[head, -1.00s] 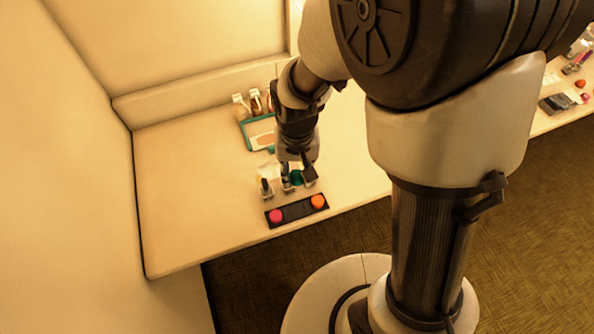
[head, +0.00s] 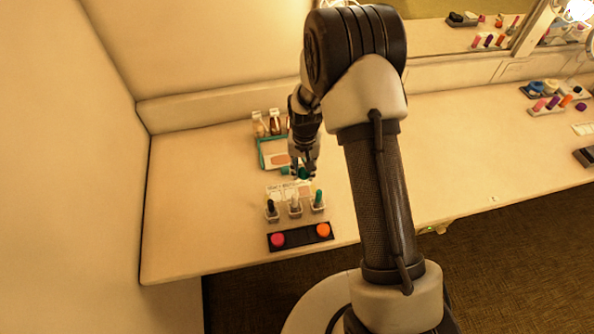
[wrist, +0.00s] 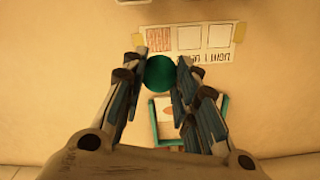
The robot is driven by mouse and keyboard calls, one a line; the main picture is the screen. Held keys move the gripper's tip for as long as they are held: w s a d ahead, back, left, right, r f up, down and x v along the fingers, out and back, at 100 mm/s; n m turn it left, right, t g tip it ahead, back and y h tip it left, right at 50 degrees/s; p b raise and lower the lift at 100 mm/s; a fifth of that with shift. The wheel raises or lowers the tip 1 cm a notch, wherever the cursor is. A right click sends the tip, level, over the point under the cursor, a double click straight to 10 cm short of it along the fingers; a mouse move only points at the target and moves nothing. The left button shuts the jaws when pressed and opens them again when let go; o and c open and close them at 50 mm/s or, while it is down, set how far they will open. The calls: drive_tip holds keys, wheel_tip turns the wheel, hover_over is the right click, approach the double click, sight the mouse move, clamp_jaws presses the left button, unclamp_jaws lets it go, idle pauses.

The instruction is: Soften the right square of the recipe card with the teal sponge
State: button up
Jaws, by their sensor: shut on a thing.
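My gripper (wrist: 158,88) is shut on the round teal sponge (wrist: 160,73), which shows between its fingers. In the head view the sponge (head: 303,173) hangs beneath the gripper, behind the recipe card (head: 275,190). In the wrist view, which shows the card (wrist: 230,70) turned round, it has a row of three squares. The one at picture left (wrist: 158,38) is hatched reddish; the other two are pale. The hatched one is at the card's right in the head view. The sponge appears just beside this square; its height above the card is unclear.
Three small holders in front of the card hold a black (head: 270,207), a pale (head: 295,203) and a teal item (head: 318,199). A dark tray (head: 300,238) has pink and orange rounds. A teal-edged tray (head: 262,160) and bottles (head: 259,124) stand behind. Table at left is clear.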

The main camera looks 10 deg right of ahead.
drive_tip(key=shift+f+b, duration=1.8)
drive_tip(key=shift+f, duration=0.95)
drive_tip(key=shift+f+b, duration=0.4)
drive_tip(key=shift+f, duration=0.2)
drive_tip(key=shift+s, duration=0.1)
